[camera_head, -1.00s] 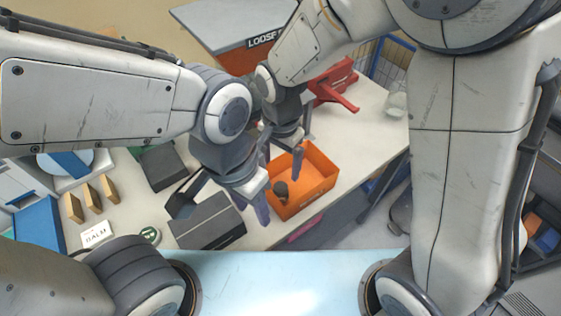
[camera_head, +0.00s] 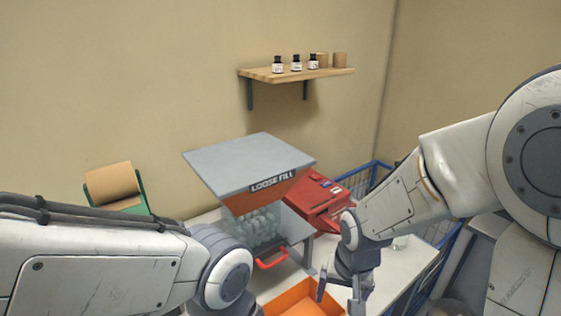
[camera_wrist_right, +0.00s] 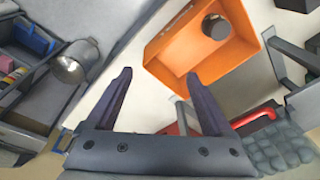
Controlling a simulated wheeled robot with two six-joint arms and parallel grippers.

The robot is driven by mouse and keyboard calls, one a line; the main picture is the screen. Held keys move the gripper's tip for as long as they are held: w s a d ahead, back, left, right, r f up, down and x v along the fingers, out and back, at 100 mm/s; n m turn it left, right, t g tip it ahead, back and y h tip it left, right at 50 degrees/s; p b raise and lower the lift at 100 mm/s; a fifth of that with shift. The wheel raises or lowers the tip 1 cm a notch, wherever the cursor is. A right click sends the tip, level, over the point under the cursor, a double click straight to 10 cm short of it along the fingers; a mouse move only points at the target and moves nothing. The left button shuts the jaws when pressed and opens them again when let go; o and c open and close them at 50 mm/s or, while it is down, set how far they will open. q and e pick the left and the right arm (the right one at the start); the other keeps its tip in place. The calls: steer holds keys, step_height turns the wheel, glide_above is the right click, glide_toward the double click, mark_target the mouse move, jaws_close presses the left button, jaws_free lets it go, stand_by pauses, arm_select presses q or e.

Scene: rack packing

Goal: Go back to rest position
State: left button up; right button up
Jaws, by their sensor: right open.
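My right gripper (camera_head: 339,297) hangs near the bottom of the head view, over the right part of an orange bin (camera_head: 287,302). Its fingers are apart with nothing between them. In the right wrist view the open fingers (camera_wrist_right: 158,76) show in front of the orange bin (camera_wrist_right: 164,46), which holds a dark round object (camera_wrist_right: 214,26). My left arm comes in from the left in the head view. Its gripper is below the frame edge and hidden.
A loose fill dispenser (camera_head: 245,165) stands behind the bin, beside a red machine (camera_head: 318,200). A blue wire basket (camera_head: 368,178) is at the right. A wall shelf (camera_head: 300,74) holds small bottles. A metal cup (camera_wrist_right: 76,63) shows in the right wrist view.

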steer(key=s+d+n+t, duration=0.1)
steer(key=s+d+n, duration=0.15)
steer(key=d, duration=0.35)
steer(key=s+a+r+n+g, duration=0.1)
steer(key=s+a+r+n, duration=0.2)
steer(key=s+a, duration=0.3)
steer(key=s+a+r+n+g, duration=0.1)
steer(key=s+a+r+n, duration=0.2)
steer(key=s+a, duration=0.4)
steer(key=shift+a+r+n+g+y, duration=0.2)
steer(key=shift+n+g+y, duration=0.1)
steer(key=shift+n, duration=0.55)
